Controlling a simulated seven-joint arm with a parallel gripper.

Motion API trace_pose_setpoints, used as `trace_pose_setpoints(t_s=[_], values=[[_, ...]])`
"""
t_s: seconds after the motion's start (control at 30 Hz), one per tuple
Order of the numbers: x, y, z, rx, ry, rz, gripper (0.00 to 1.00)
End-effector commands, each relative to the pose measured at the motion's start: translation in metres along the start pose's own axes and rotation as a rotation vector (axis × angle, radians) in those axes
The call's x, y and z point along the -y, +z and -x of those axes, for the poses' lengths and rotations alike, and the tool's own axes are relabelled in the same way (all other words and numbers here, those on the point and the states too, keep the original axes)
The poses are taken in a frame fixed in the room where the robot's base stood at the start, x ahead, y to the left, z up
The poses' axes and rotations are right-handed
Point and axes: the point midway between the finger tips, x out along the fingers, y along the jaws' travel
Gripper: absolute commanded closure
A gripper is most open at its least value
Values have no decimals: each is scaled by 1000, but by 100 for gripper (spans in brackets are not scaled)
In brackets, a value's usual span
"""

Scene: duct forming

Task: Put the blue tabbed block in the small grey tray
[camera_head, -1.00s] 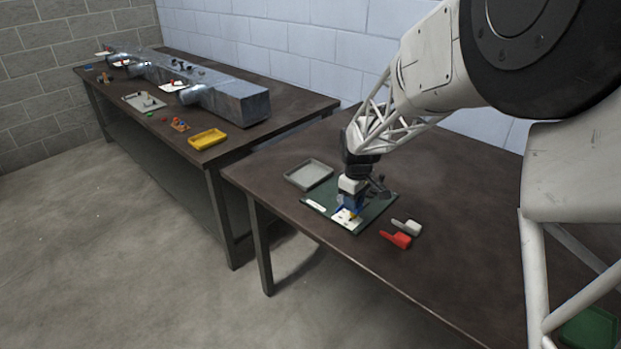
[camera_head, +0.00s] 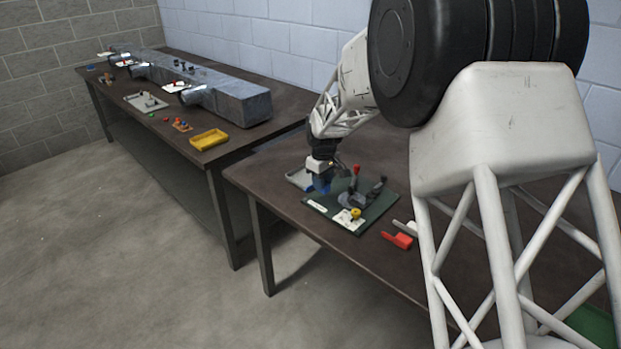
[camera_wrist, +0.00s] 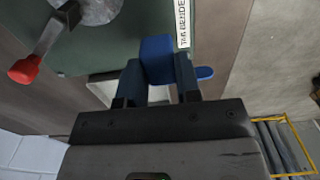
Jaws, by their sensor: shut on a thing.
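My gripper (camera_head: 321,176) is shut on the blue tabbed block (camera_head: 321,186). In the wrist view the block (camera_wrist: 157,57) sits between the two fingers, with its rounded blue tab (camera_wrist: 204,73) sticking out to the right. The small grey tray (camera_head: 297,179) lies on the near table, at the far left corner of the green board. My gripper and the block are at the tray's right side and hide part of it. The tray's pale edge (camera_wrist: 101,88) shows behind the fingers in the wrist view. I cannot tell the block's height above the tray.
The green bender board (camera_head: 376,214) carries a red-handled lever (camera_head: 356,169) and a yellow knob (camera_head: 355,213). A red tabbed piece (camera_head: 398,240) and a pale piece lie near the front edge. The other table holds metal ductwork (camera_head: 229,99) and a yellow tray (camera_head: 209,139).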

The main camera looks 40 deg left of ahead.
Motion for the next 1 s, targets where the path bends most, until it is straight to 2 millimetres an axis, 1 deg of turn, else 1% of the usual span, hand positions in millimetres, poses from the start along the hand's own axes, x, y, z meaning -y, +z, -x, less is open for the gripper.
trace_pose_setpoints(t_s=[0.47, 0.67, 1.0], values=[[-2, -3, 0, 0, 0, 0, 97], [-12, -15, -2, 0, 0, 0, 97], [-37, -46, -7, 0, 0, 0, 97]])
